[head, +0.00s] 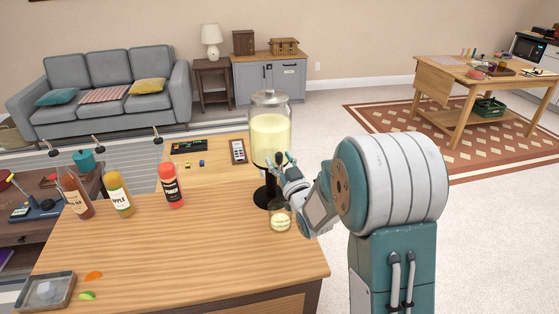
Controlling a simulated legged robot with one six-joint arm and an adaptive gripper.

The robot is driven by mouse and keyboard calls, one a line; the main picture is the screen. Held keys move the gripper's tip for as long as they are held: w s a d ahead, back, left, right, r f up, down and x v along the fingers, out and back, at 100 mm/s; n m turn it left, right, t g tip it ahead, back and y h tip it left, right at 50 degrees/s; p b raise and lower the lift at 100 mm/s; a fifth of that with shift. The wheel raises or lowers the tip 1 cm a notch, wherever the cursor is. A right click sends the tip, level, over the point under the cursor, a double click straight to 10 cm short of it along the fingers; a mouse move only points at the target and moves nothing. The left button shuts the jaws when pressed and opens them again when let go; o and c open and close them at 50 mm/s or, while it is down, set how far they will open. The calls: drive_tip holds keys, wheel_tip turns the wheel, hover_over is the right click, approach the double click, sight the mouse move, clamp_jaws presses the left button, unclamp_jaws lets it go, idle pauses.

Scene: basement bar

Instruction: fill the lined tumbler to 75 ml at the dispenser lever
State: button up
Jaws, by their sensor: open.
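The dispenser (270,134) is a clear jar of pale yellow liquid with a grey lid on a black stand, at the back right of the wooden counter (190,250). The tumbler (280,219) is a small clear glass in front of the stand, with pale yellow liquid in it. Its lines and exact level are too small to read. My gripper (282,160) is open at the lower front of the jar, above the tumbler. The lever is hidden behind my gripper, and I cannot tell whether they touch.
Several bottles stand on the counter's left: an amber one (76,191), a yellow one (118,195) and a red one (171,186). A tray with ice (46,292) and fruit slices (90,284) lie front left. The counter's middle is clear.

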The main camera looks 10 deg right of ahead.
drive_tip(key=v, duration=1.2)
drive_tip(key=shift+a, duration=0.1)
